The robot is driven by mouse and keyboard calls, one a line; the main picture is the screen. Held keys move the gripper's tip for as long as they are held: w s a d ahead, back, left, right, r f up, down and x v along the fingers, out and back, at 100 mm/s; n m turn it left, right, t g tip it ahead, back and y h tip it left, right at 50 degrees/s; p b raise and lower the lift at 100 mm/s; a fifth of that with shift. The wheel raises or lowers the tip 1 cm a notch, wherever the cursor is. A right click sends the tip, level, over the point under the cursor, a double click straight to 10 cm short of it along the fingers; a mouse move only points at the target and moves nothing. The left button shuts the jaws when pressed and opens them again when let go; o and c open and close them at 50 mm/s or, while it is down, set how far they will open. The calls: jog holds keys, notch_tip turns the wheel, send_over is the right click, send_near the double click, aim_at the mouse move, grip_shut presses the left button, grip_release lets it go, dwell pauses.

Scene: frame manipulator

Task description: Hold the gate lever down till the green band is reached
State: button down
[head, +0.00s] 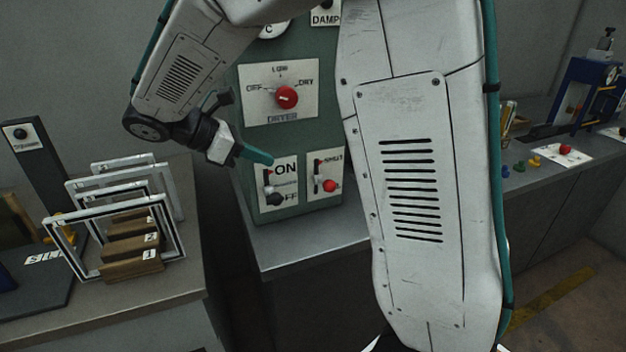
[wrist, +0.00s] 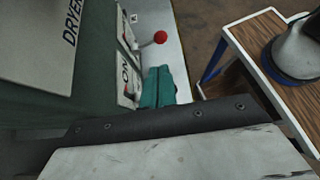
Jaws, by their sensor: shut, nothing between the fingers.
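The lever with the red ball knob (head: 330,185) sits low on the green machine front, on a white plate whose label seems to read SHUT; I take it for the gate lever. The knob also shows in the wrist view (wrist: 160,37), standing out from the panel. The knob is at the plate's lower end. My gripper (head: 268,158) has teal fingers, shut and empty, in front of the ON label to the left of that plate. In the wrist view the fingers (wrist: 158,88) are apart from the red knob. I see no green band.
An ON/OFF switch with a black knob (head: 274,199) is just below my fingers. A red dryer dial (head: 286,97) is above. Metal frames (head: 115,235) stand in wooden racks at left. My own arm hides the panel's right side. A wooden-topped table (wrist: 262,50) shows in the wrist view.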

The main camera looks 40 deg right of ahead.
send_near(324, 188)
jog(key=x, duration=0.6)
jog(key=shift+w+d+r, duration=0.1)
jog(key=shift+d+r, duration=0.05)
jog(key=shift+d, duration=0.35)
jog(key=shift+s+a+f, duration=0.1)
jog(key=shift+s+f, duration=0.2)
jog(key=shift+f, duration=0.1)
dwell(6.1)
